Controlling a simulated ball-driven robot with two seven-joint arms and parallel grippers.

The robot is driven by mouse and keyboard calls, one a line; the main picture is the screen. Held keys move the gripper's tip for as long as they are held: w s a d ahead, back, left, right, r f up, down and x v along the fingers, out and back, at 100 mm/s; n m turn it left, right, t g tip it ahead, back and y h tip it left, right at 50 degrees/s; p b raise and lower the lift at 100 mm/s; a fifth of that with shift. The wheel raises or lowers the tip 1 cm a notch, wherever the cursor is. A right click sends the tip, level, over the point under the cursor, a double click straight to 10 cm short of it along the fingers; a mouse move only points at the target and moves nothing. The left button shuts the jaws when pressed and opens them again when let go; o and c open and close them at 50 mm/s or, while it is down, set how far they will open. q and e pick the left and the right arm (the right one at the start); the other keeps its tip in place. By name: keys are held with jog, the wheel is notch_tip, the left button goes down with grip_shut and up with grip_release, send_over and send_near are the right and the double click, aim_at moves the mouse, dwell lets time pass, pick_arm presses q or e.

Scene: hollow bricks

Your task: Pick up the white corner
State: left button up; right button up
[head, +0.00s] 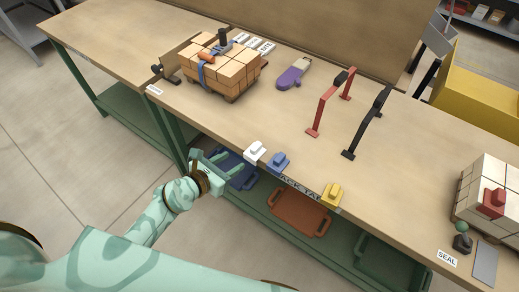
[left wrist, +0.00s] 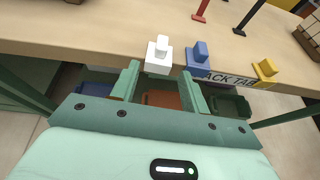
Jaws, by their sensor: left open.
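The white corner (head: 254,151) sits at the front edge of the workbench, left of a blue corner (head: 278,161) and a yellow corner (head: 332,194). My left gripper (head: 228,162) is open and empty, just off the bench's front edge, to the left of the white corner. In the left wrist view, the white corner (left wrist: 158,57) stands just beyond the open fingertips, roughly between them. The blue corner (left wrist: 198,56) is right of it. I cannot see my right gripper.
A purple tool (head: 292,76), red frame (head: 322,110) and black frame (head: 364,130) are farther back. Blue (head: 240,180) and orange (head: 295,211) trays lie below the edge.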

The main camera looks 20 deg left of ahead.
aim_at(254, 148)
pick_arm(q)
jog(key=b+x, duration=0.1)
jog(key=x, duration=0.4)
jog(key=shift+w+f, duration=0.25)
jog(key=shift+f, duration=0.1)
jog(key=x, duration=0.2)
jog(key=b+x, duration=0.1)
jog(key=x, duration=0.1)
jog(key=b+x, duration=0.1)
jog(key=x, duration=0.1)
jog(key=shift+d+r, duration=0.35)
jog(key=shift+r, duration=0.1)
jog(key=shift+c, duration=0.3)
grip_shut()
